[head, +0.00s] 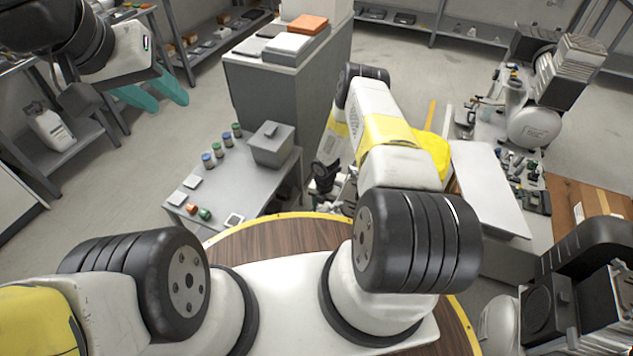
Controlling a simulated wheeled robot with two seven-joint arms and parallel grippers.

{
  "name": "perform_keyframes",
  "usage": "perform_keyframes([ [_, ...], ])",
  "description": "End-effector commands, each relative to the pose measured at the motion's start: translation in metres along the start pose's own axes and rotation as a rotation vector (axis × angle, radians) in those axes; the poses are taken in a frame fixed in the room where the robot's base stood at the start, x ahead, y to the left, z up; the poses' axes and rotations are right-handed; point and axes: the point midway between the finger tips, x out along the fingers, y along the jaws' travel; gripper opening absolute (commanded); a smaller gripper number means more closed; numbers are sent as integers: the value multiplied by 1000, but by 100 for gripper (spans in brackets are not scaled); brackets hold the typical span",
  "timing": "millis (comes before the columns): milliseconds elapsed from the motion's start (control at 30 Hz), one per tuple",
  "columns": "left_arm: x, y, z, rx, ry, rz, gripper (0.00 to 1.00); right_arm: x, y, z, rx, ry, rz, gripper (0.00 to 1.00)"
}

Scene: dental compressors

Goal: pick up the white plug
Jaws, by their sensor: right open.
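I cannot make out a white plug for sure in the head view. My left gripper (170,103) hangs at the upper left, its two teal fingers apart with nothing seen between them. It is over the floor, away from the tables. My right arm reaches forward and folds down in the middle. My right gripper (333,195) is low beside the grey table's right edge, mostly hidden by the arm. It is open; its fingertips and anything near them are hard to see.
A grey table (235,185) with a grey box (272,144) and several small jars stands ahead. A tall cabinet (285,80) carries stacked boxes. At right, a crowded bench holds a compressor (535,127) and a bare pale panel (487,185). Open floor lies at left.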

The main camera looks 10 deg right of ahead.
Motion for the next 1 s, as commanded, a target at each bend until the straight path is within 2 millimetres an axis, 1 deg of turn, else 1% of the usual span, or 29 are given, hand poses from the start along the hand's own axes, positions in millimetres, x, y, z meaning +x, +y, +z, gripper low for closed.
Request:
perform_keyframes([
  [33, 0, 0, 0, 0, 0, 0, 36, 7, 0, 0, 1, 1, 0, 53],
  [100, 0, 0, 0, 0, 0, 0, 36, 12, 0, 0, 1, 1, 0, 53],
  [367, 0, 0, 0, 0, 0, 0, 36, 13, 0, 0, 2, 0, 1, 53],
  [400, 0, 0, 0, 0, 0, 0, 36, 13, 0, 0, 2, 0, 0, 45],
  [467, 0, 0, 0, 0, 0, 0, 36, 13, 0, 0, 2, 0, 0, 33],
  [500, 0, 0, 0, 0, 0, 0, 36, 13, 0, 0, 2, 0, 0, 25],
  [633, 0, 0, 0, 0, 0, 0, 36, 13, 0, 0, 2, 0, 0, 0],
  [1000, 0, 0, 0, 0, 0, 0, 36, 10, 0, 0, 1, -1, 1, 0],
])
